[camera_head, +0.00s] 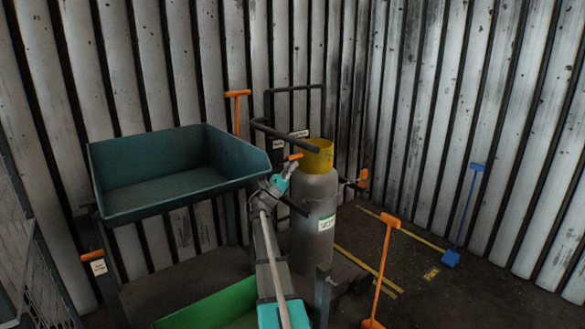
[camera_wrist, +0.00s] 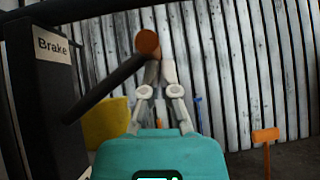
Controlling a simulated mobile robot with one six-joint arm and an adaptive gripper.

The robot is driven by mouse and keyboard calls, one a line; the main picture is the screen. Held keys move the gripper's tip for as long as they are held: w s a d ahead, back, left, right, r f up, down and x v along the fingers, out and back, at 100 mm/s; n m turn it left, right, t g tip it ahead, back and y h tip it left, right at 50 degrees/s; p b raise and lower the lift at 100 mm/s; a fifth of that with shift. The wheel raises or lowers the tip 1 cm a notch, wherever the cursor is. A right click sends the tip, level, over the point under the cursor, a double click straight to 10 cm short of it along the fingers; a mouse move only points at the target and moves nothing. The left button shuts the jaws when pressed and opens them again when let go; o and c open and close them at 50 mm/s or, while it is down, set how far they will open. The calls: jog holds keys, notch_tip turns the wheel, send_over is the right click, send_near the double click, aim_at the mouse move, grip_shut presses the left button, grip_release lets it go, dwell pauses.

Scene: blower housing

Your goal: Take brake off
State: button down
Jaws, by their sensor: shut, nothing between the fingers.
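The brake post (camera_wrist: 45,95) is dark and carries a white label reading "Brake" at the left of the wrist view. A dark brake lever (camera_wrist: 105,88) slants up to the right beside it and ends in a round orange grip (camera_wrist: 148,43). My gripper (camera_wrist: 160,68) is shut and empty, its fingertips just below and beside the orange grip; I cannot tell whether they touch. In the head view the orange grip (camera_head: 294,156) shows just above my gripper (camera_head: 292,166), in front of the yellow-topped cylinder. My arm partly hides the lever's mounting.
A teal hopper (camera_head: 165,185) stands at the left, close to my arm. A grey cylinder (camera_head: 317,225) with a yellow collar (camera_head: 318,155) stands behind my gripper. A dark pipe frame (camera_head: 268,105) rises behind. A green bin (camera_head: 215,305) sits low in front. Floor at the right holds orange- and blue-handled tools.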

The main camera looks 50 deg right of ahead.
dwell(0.6)
jog(key=a+f+b, duration=0.7)
jog(key=f+b, duration=0.3)
jog(key=b, duration=0.1)
jog(key=shift+s+a+f, duration=0.15)
jog(key=shift+s+f, duration=0.2)
dwell(0.9)
